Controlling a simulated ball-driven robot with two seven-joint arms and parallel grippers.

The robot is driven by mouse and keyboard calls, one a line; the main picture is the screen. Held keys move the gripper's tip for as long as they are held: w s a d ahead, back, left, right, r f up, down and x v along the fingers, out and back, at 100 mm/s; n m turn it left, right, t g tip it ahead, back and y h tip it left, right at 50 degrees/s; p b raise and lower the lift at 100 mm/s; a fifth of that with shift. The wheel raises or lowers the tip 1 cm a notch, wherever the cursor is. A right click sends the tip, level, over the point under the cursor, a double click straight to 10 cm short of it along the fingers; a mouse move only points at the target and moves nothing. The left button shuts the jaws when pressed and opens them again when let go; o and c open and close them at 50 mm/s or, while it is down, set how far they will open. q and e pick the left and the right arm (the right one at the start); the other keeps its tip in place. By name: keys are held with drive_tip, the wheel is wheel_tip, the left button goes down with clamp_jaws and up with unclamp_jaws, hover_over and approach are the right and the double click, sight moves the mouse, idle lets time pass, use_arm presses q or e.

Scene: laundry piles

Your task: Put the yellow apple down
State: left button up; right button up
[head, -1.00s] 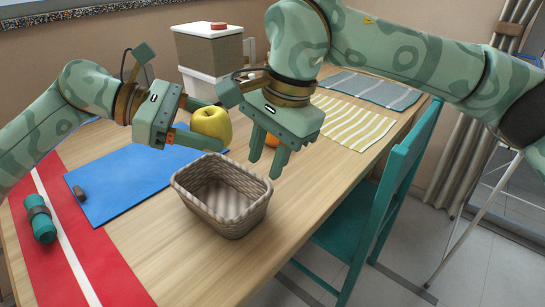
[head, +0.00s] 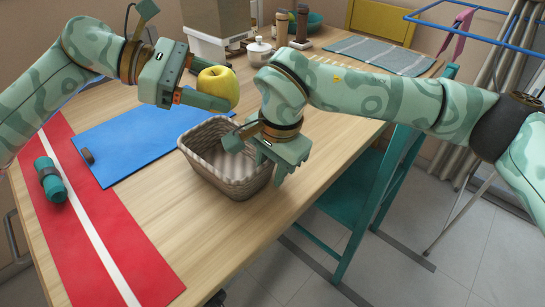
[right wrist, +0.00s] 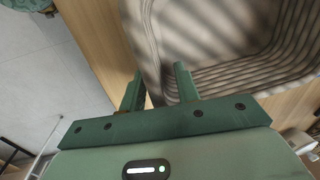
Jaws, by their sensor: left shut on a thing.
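My left gripper (head: 214,84) is shut on the yellow apple (head: 219,79) and holds it up above the table, behind and above the basket's far rim in the head view. A finger hides the apple's lower part. The woven basket (head: 224,176) stands upright on the table and its visible inside is empty. My right gripper (head: 280,176) is at the basket's right side. In the right wrist view my right gripper (right wrist: 160,82) has its fingers apart, with the basket's wall (right wrist: 152,45) between them. Whether the fingers touch the wall is unclear.
A blue mat (head: 140,140) and a red runner (head: 95,235) with a teal roll (head: 50,180) lie left on the table (head: 190,240). A teal chair (head: 365,200) stands at the right edge. A white lidded pot (head: 260,52) stands behind.

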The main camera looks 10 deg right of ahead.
clamp_jaws()
use_arm(q)
drive_tip(key=shift+r+n+t, duration=0.25)
drive_tip(key=shift+n+t, duration=0.55)
drive_tip(key=shift+t, duration=0.1)
wheel_tip(320, 180, down, 10)
drive_tip(key=shift+r, duration=0.15)
drive_tip(key=shift+d, duration=0.1)
drive_tip(key=shift+f, duration=0.6)
drive_tip(key=o, duration=1.1)
drive_tip(key=shift+c, duration=0.2)
